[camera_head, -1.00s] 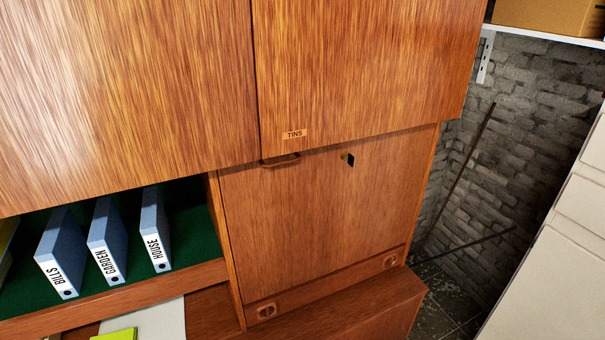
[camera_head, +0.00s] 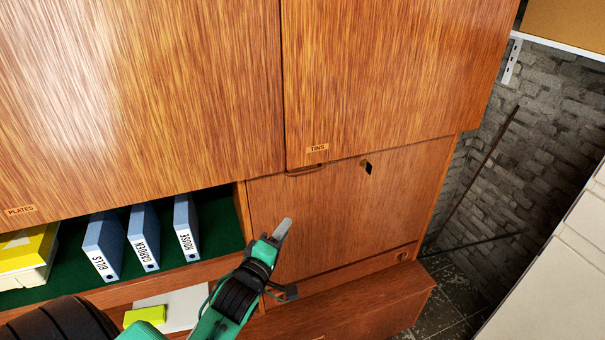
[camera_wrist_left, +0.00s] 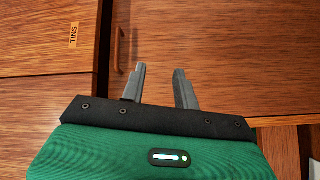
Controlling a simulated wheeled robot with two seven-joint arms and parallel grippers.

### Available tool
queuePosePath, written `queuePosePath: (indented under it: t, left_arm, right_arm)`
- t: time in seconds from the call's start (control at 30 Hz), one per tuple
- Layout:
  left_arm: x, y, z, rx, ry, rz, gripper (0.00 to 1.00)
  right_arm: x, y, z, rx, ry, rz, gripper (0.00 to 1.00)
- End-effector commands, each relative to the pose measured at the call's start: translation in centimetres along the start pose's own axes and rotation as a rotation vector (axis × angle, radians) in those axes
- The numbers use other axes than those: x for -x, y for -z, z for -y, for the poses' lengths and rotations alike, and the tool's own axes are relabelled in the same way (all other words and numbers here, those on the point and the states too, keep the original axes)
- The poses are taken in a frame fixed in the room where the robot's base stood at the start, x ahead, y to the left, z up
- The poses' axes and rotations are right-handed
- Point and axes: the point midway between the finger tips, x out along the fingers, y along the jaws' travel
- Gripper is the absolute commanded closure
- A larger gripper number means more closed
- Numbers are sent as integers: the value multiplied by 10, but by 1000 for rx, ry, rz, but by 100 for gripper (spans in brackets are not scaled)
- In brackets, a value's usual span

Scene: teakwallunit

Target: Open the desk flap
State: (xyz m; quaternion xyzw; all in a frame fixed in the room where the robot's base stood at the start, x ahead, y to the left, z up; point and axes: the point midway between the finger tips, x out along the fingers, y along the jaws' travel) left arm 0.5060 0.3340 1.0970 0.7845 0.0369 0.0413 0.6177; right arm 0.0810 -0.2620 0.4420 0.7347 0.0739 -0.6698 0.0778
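The desk flap (camera_head: 345,215) is a brown wood-grain panel below the cupboard door labelled TINS (camera_head: 390,70). It looks closed. A slim bar handle (camera_head: 305,171) sits at its upper edge, and a key with a dark tag (camera_head: 367,167) is to the right of it. The handle also shows in the left wrist view (camera_wrist_left: 117,48), beyond the fingertips. My left gripper (camera_head: 284,228) is in front of the flap's left part, lower than the handle and apart from it. In the left wrist view its two fingers (camera_wrist_left: 160,72) are spread with nothing between them. My right gripper is out of view.
Blue binders (camera_head: 143,238) stand in the green-lined open shelf to the left. A pale cabinet (camera_head: 560,270) stands at the right, with a brick wall behind.

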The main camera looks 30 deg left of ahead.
Motion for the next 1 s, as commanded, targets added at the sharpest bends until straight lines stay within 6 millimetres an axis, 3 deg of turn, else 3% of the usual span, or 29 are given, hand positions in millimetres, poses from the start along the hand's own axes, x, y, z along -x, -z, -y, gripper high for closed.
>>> queuePosePath:
  t: [0.03,0.1,0.2,0.47,1.0]
  left_arm:
    - [5,8,-27,32,-39,-11,69]
    - [10,14,-50,69,-75,-20,69]
    - [13,18,-65,97,-103,-25,69]
    - [-11,20,-73,102,-109,-26,69]
    - [-106,23,-82,103,-106,-25,69]
  right_arm:
    - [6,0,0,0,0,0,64]
    - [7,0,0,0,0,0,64]
    - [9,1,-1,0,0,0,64]
    - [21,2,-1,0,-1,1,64]
    - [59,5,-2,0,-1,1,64]
